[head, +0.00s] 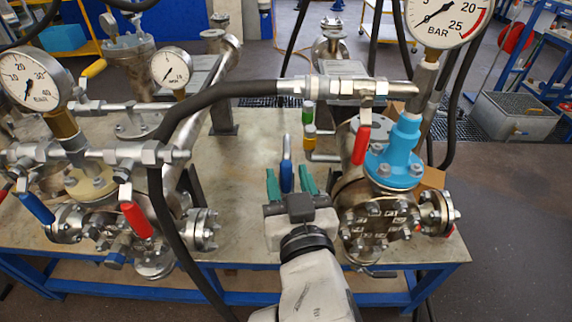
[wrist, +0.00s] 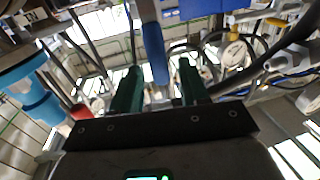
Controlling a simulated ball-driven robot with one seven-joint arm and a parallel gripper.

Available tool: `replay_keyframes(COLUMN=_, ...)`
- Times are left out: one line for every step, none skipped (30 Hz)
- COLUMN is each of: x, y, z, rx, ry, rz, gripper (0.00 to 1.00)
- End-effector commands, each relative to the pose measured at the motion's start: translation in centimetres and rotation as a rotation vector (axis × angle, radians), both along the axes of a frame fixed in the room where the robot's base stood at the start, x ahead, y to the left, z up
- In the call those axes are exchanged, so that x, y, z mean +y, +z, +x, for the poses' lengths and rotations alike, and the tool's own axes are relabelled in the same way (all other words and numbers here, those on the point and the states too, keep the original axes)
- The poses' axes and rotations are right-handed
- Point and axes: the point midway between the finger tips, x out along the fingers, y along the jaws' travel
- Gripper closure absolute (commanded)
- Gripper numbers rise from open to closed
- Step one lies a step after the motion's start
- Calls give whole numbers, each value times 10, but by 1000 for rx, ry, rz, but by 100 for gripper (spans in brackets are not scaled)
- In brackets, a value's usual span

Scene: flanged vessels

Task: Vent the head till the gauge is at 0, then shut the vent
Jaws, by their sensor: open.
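My gripper (head: 290,182) is open, its two green fingers pointing away from me. A blue lever (head: 287,145) stands upright between and beyond the fingers. In the wrist view my gripper (wrist: 160,90) has the blue lever (wrist: 154,52) reaching down between its fingertips, with a gap on each side; no grip shows. A flanged vessel (head: 372,222) with a light-blue fitting (head: 395,150) is right of my gripper. The large BAR gauge (head: 437,18) above it is cut off at the top; its needle lies diagonally, seemingly toward the lower left. A red lever (head: 361,145) hangs beside the fitting.
Green (head: 308,112) and yellow (head: 310,132) handles are close behind my gripper. A black hose (head: 175,215) runs down left of it. A left vessel carries a gauge (head: 30,80), a blue lever (head: 37,208) and a red lever (head: 136,220). Bare bench (head: 235,165) lies between.

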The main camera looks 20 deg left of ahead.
Motion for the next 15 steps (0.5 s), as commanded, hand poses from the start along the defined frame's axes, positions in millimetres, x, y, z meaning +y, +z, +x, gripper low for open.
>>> replay_keyframes(x=3, y=1, z=7, rx=0, ry=-1, rz=0, gripper=55)
replay_keyframes(x=5, y=1, z=10, rx=-1, ry=-1, rz=0, gripper=55)
replay_keyframes(x=7, y=1, z=14, rx=-1, ry=-1, rz=0, gripper=55)
replay_keyframes(x=8, y=1, z=17, rx=-1, ry=-1, rz=0, gripper=55)
replay_keyframes(x=9, y=1, z=19, rx=0, ry=-1, rz=0, gripper=55)
replay_keyframes(x=10, y=0, z=21, rx=0, ry=-1, rz=1, gripper=55)
replay_keyframes(x=11, y=0, z=22, rx=0, ry=-1, rz=1, gripper=55)
replay_keyframes(x=11, y=0, z=24, rx=0, ry=-1, rz=1, gripper=55)
replay_keyframes(x=12, y=0, z=24, rx=0, ry=-1, rz=1, gripper=55)
replay_keyframes(x=12, y=0, z=25, rx=0, ry=-1, rz=1, gripper=55)
replay_keyframes(x=12, y=0, z=25, rx=0, ry=-1, rz=1, gripper=55)
replay_keyframes(x=12, y=0, z=25, rx=0, ry=-1, rz=1, gripper=55)
replay_keyframes(x=12, y=0, z=25, rx=0, ry=-1, rz=1, gripper=55)
replay_keyframes(x=12, y=0, z=25, rx=0, ry=-1, rz=1, gripper=55)
replay_keyframes(x=12, y=0, z=25, rx=0, ry=-1, rz=1, gripper=55)
